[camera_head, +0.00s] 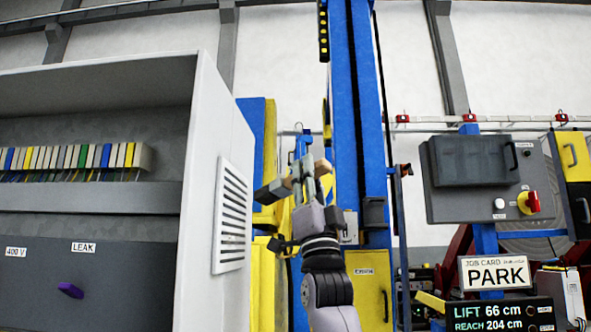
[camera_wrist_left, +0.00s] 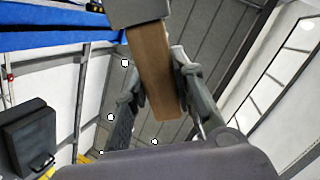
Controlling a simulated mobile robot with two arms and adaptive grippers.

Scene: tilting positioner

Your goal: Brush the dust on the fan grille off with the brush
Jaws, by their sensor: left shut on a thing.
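The fan grille (camera_head: 232,218) is a white slotted panel on the side of the white cabinet, left of centre in the head view. No dust can be made out on it at this size. My left gripper (camera_head: 306,178) is raised to the right of the grille, clearly apart from it. It is shut on the brush, whose brown wooden handle (camera_wrist_left: 155,75) runs between the fingers in the left wrist view. The dark brush head (camera_head: 271,192) points left toward the grille, with a gap between them. My right gripper is not in view.
The open white cabinet (camera_head: 207,150) stands at the left, with a row of coloured modules inside. A blue column (camera_head: 362,120) rises behind my left gripper. A grey switch box (camera_head: 485,178) and a PARK sign (camera_head: 495,272) are at the right.

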